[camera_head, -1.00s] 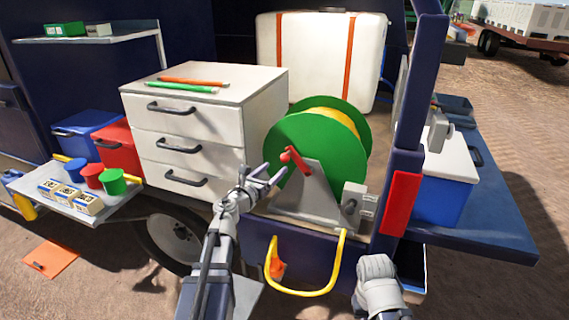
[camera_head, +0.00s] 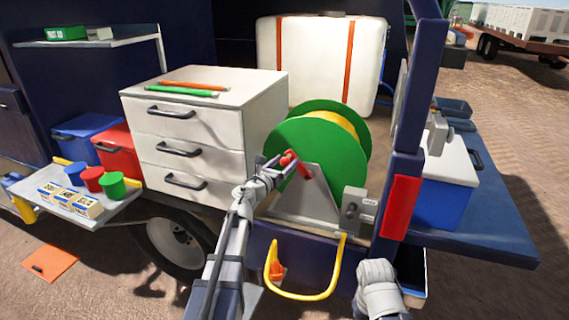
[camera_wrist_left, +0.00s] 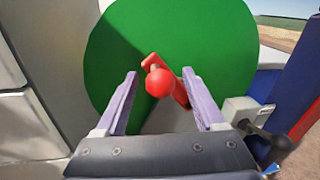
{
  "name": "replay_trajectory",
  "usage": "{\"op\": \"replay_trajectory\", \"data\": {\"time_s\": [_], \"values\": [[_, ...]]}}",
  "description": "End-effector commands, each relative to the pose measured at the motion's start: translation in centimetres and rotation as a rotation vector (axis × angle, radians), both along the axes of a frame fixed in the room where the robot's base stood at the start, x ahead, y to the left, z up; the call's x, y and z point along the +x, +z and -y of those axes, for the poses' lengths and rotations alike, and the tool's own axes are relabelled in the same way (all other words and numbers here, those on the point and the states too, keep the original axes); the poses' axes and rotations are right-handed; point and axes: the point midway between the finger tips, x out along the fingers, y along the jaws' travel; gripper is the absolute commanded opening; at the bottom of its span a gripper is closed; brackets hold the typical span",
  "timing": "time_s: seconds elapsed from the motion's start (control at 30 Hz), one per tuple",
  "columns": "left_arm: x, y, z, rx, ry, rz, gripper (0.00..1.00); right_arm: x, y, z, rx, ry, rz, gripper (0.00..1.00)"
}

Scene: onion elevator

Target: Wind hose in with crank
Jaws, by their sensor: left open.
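The hose reel has a green side disc (camera_head: 310,143) and a yellow hose (camera_head: 333,120) wound on its drum, on a grey stand (camera_head: 306,195). Its red crank (camera_head: 301,168) ends in a round red knob, which also shows in the left wrist view (camera_wrist_left: 159,82). My left gripper (camera_head: 277,166) is at the crank knob. In the left wrist view its two purple-grey fingers (camera_wrist_left: 158,97) stand apart, with the knob between and just beyond their tips. Contact cannot be told. My right gripper (camera_head: 379,283) is low at the right, its fingers not clear.
A yellow hose loop (camera_head: 303,295) hangs below the reel with an orange end piece. A grey box with a lever (camera_head: 353,208) sits right of the stand. A white drawer cabinet (camera_head: 197,140) stands close left. A dark blue post (camera_head: 414,120) rises at the right.

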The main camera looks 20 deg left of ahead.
Motion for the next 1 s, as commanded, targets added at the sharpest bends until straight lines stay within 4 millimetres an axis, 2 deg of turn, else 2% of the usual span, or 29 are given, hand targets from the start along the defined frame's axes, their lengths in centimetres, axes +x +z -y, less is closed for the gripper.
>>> {"op": "replay_trajectory", "data": {"time_s": [0.17,0.8,1.0], "values": [[-0.07,0.0,0.0,0.0,0.0,0.0,0.7,0.0,0.0,0.0,0.0,0.0,0.0,0.0],[-0.08,0.0,-0.04,0.0,0.0,0.0,0.0,0.0,0.0,0.0,0.0,0.0,0.0,0.0],[-0.08,0.0,-0.04,0.0,0.001,0.0,0.0,0.0,0.0,0.0,0.0,0.0,0.0,0.0]]}}
